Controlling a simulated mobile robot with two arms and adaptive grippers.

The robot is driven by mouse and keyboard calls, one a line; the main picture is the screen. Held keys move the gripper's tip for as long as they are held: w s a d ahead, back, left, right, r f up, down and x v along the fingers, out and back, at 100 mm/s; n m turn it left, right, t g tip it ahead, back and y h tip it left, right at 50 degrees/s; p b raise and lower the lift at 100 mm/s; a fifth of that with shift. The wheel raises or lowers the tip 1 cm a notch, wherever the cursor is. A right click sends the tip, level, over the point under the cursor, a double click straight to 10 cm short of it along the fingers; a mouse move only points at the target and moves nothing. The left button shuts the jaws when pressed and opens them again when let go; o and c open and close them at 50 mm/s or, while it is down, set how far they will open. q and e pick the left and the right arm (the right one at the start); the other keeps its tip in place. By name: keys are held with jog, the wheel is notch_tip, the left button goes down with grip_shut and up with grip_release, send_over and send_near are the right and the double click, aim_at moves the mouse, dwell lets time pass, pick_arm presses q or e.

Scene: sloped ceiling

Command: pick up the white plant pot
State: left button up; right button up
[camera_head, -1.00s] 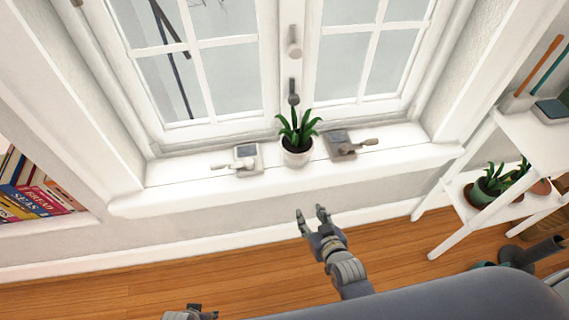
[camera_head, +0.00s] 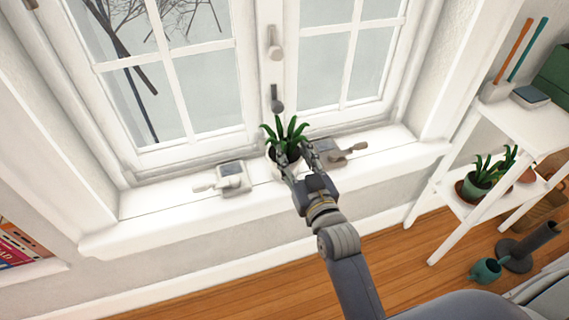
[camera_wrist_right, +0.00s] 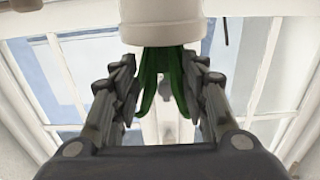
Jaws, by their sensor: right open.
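The white plant pot (camera_head: 271,161) holds a green leafy plant (camera_head: 286,136) and stands upright on the window sill. My right gripper (camera_head: 298,161) is open at the pot, with its fingers reaching toward either side and partly covering it. In the right wrist view the pot (camera_wrist_right: 162,22) shows at the top, just beyond the open fingertips (camera_wrist_right: 163,68), with green leaves hanging below it in the picture. I cannot tell whether a finger touches the pot. My left gripper is not in view.
Window hardware pieces sit on the sill (camera_head: 140,211), one left (camera_head: 233,178) and one right (camera_head: 331,152) of the pot. The closed window is behind. A white shelf (camera_head: 520,130) with plants stands at right. A watering can (camera_head: 487,270) is on the floor.

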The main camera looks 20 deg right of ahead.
aim_at(286, 144)
jog(key=shift+w+a+b, duration=0.2)
jog(key=shift+w+b, duration=0.05)
jog(key=shift+w, duration=1.05)
jog(key=shift+w+a+b, duration=0.2)
jog(key=shift+w+b, duration=0.05)
jog(key=shift+w, duration=1)
grip_shut()
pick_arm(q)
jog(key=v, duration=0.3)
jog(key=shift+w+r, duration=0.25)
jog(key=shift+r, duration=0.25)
pick_arm(e)
jog(key=shift+r, duration=0.15)
